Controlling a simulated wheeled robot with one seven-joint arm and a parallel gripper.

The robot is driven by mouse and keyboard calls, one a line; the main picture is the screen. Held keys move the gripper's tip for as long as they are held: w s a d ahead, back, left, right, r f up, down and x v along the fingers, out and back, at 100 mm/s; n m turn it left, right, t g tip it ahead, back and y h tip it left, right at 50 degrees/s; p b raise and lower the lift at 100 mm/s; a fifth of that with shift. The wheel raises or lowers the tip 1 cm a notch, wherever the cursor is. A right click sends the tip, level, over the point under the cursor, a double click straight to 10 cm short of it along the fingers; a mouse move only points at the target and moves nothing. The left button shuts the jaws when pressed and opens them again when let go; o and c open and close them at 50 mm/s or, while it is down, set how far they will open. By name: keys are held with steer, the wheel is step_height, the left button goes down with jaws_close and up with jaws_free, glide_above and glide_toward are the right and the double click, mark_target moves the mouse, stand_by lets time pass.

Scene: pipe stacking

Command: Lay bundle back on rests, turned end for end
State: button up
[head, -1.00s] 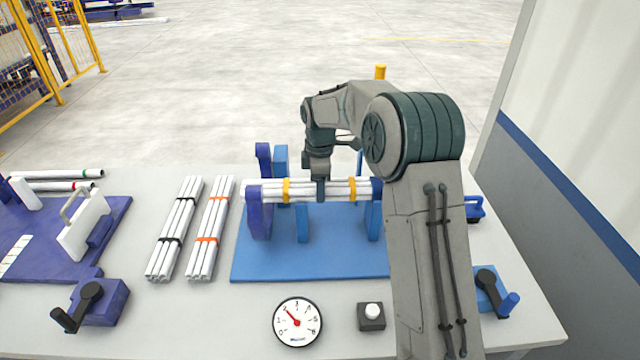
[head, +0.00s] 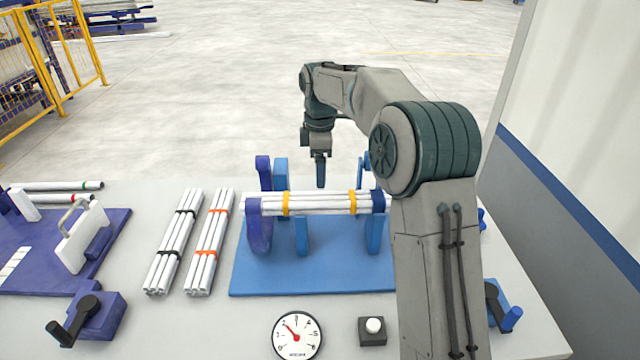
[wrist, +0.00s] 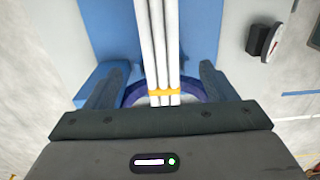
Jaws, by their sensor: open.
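The bundle of white pipes (head: 318,203) with yellow bands lies across the blue rests in the head view. Its left end is at the purple upright (head: 258,225) and its right part is at the blue rest (head: 376,225). My gripper (head: 320,172) is above and behind the middle of the bundle, apart from it, and holds nothing. In the wrist view the open fingers (wrist: 160,92) stand either side of the bundle (wrist: 158,50), with one yellow band between them. The bundle's far right end is hidden by my arm in the head view.
Two more bundles, one black-banded (head: 174,242) and one orange-banded (head: 209,242), lie left of the blue base plate (head: 310,275). A dial (head: 297,335) and a button box (head: 372,331) are in front.

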steer(key=s+d+r+m+t, duration=0.1)
steer(key=s+d+r+m, duration=0.25)
steer(key=s, duration=0.45)
steer(key=s+d+r+m+t, duration=0.1)
steer(key=s+d+r+m, duration=0.3)
steer(key=s, duration=0.3)
steer(key=s+d+f+m, duration=0.1)
steer(key=s+f+m, duration=0.1)
steer(key=s, duration=0.4)
steer(key=s+d+f+m, duration=0.2)
steer(key=s+f+m, duration=0.1)
steer(key=s+m, duration=0.2)
steer(key=s+d+f+m+t, duration=0.1)
steer(key=s+d+f+m, duration=0.1)
steer(key=s, duration=0.6)
steer(key=shift+f+m, duration=0.65)
steer(key=shift+m, duration=0.1)
